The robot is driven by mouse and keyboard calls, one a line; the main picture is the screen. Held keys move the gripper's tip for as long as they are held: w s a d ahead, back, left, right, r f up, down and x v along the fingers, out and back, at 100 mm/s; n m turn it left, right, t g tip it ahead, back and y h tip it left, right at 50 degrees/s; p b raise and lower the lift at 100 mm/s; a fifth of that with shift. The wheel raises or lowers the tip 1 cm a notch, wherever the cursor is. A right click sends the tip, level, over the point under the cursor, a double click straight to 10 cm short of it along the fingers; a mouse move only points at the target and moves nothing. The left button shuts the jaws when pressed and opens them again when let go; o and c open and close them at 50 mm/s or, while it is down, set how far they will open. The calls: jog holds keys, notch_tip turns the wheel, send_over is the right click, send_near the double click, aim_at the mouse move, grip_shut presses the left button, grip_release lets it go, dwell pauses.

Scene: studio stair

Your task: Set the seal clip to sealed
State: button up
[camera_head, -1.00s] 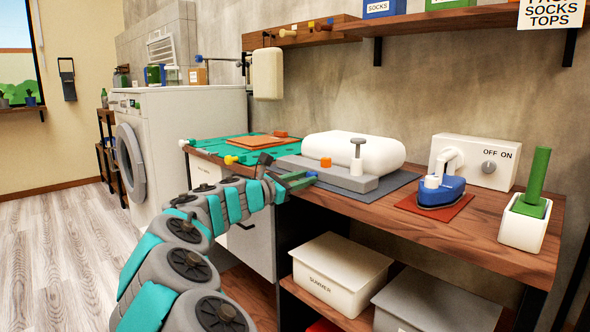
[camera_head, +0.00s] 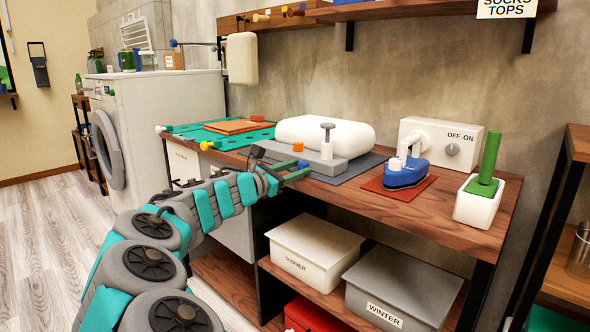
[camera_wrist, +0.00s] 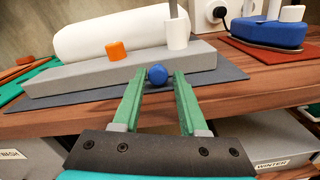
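A long grey bar (camera_head: 335,168) lies along the front of a plump white bag (camera_head: 325,131) on a dark grey mat (camera_head: 362,168). I take this bar assembly to be the seal clip, though no label shows. It carries an orange block (camera_head: 298,146), a white post (camera_head: 326,150) with a grey stem, and a blue ball knob (camera_wrist: 157,74) on its front side. My gripper (camera_head: 297,171) has green fingers and is at the bar's front. In the wrist view its fingertips (camera_wrist: 160,76) are apart, with the blue knob between or just beyond them, nearer the left finger.
A blue iron (camera_head: 405,172) sits on a red mat (camera_head: 428,187) to the right, before a white OFF/ON switch box (camera_head: 420,135). A white holder (camera_head: 478,204) with a green handle stands at the right end. Lidded boxes (camera_head: 315,250) fill the shelf below.

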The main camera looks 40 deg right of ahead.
jog(key=a, duration=0.7)
jog(key=shift+s+a, duration=0.3)
jog(key=shift+a, duration=0.1)
dwell(0.5)
